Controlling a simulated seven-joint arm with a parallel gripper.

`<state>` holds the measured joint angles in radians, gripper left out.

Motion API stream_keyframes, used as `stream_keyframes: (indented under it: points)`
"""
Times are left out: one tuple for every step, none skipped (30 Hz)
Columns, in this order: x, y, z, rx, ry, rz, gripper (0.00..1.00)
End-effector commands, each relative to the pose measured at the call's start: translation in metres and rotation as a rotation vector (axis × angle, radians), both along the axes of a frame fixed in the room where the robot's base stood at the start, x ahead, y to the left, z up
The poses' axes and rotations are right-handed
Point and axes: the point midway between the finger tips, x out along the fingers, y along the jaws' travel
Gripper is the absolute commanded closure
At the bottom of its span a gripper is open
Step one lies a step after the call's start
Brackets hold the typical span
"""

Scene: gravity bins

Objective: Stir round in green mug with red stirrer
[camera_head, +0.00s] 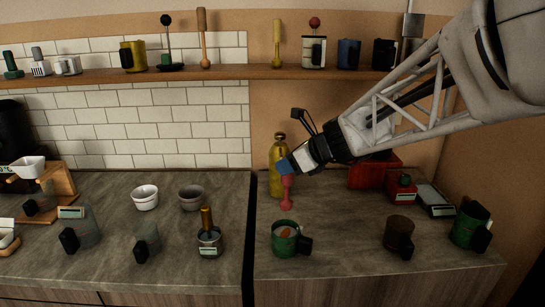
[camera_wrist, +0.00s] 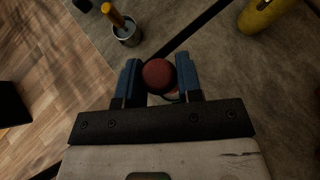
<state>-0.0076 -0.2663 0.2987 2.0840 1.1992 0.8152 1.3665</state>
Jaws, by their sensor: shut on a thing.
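My gripper (camera_head: 287,166) is shut on the red stirrer (camera_head: 286,193), which hangs roughly upright below the blue fingers. In the wrist view the stirrer's round red top (camera_wrist: 159,76) sits between the two fingers (camera_wrist: 159,80). A green mug (camera_head: 286,240) with a dark handle on its right stands on the counter, with something brownish inside. The stirrer's lower end shows just above the mug's rim in the head view, apart from it; its exact depth is hard to tell. In the wrist view the mug is mostly hidden by my gripper. Another green mug (camera_head: 468,227) stands at the far right.
A yellow bottle (camera_head: 277,165) stands close behind the stirrer. A brown mug (camera_head: 398,236) and a red box (camera_head: 374,172) are to the right. A grey cup with a yellow-handled tool (camera_head: 209,241) stands left, across the dark counter gap (camera_head: 250,235). A shelf (camera_head: 225,73) runs above.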

Motion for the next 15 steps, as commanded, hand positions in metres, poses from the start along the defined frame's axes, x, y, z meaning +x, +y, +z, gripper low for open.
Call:
stream_keyframes:
  points:
    - [0.000, 0.000, 0.000, 0.000, 0.000, -0.001, 0.97]
    - [0.000, 0.000, 0.000, 0.000, 0.000, -0.002, 0.97]
    - [0.000, 0.000, 0.000, 0.000, 0.000, -0.004, 0.97]
    - [0.000, 0.000, -0.001, 0.000, 0.000, -0.004, 0.97]
    - [0.000, 0.000, -0.001, 0.000, 0.000, -0.003, 0.97]
    - [0.000, 0.000, -0.003, 0.001, 0.001, -0.003, 0.97]
    - [0.000, 0.000, -0.004, 0.001, 0.001, -0.003, 0.97]
    - [0.000, 0.000, -0.005, 0.001, 0.001, -0.003, 0.97]
    - [0.000, 0.000, -0.007, 0.001, 0.001, -0.003, 0.97]
    - [0.000, 0.000, -0.008, 0.001, 0.001, -0.003, 0.97]
    - [0.000, 0.000, -0.009, 0.001, 0.001, -0.003, 0.97]
    - [0.000, 0.000, -0.012, 0.001, 0.001, -0.003, 0.97]
    - [0.000, 0.000, -0.013, 0.000, 0.000, -0.003, 0.97]
    - [0.000, 0.000, -0.015, 0.000, 0.000, -0.003, 0.97]
    - [0.000, 0.000, -0.018, 0.000, 0.000, -0.003, 0.97]
